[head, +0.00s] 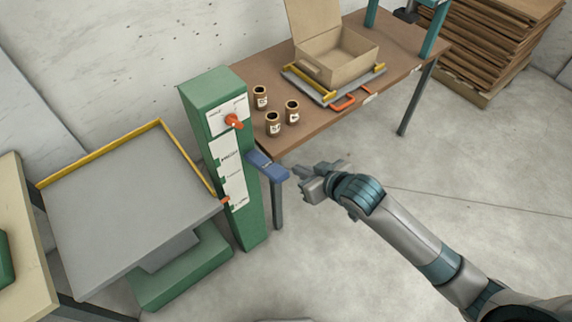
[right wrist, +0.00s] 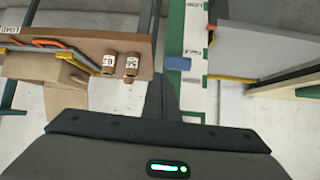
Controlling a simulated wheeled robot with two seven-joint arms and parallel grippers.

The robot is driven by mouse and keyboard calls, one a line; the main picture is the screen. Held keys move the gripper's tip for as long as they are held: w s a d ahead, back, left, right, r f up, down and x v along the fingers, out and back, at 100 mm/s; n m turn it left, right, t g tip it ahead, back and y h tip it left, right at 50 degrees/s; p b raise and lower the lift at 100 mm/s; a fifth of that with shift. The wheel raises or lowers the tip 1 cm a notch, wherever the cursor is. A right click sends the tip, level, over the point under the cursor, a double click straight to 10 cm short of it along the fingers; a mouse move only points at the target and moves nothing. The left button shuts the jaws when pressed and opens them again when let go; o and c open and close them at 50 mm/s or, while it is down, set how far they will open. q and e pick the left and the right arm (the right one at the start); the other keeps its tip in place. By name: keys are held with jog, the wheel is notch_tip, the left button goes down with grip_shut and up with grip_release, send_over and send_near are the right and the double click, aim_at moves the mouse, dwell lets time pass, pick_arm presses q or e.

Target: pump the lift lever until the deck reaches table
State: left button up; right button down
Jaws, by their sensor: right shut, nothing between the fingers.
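The lift has a green column (head: 224,160) with a white scale plate (head: 231,170) on its front. Its blue lever (head: 267,166) sticks out to the right of the column; it also shows in the right wrist view (right wrist: 178,62). The grey deck (head: 130,215) with yellow edges is left of the column. An orange pointer (head: 225,201) at the deck's corner sits near the lower part of the scale. My right gripper (head: 299,172) is shut and empty, just right of the lever's tip, with a small apparent gap. My left gripper is out of view.
The brown table (head: 360,75) behind bears several things: brown jars (head: 273,124), an open cardboard box (head: 337,55) and a grey tray with an orange handle (head: 351,98). An orange knob (head: 234,121) is high on the column. Floor right of the lever is clear.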

aim_at(282, 173)
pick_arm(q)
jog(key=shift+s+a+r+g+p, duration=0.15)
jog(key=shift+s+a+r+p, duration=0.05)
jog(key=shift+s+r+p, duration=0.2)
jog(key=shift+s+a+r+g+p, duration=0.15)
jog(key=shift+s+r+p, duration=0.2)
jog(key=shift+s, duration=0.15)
pick_arm(e)
notch_tip(282, 173, up, 8)
jog(key=s+a+n, duration=0.1)
jog(key=s, duration=0.1)
jog(key=shift+s+a+f+y, duration=0.15)
jog(key=shift+s+f+y, duration=0.1)
jog(key=shift+s+y, duration=0.1)
jog(key=shift+w, duration=0.1)
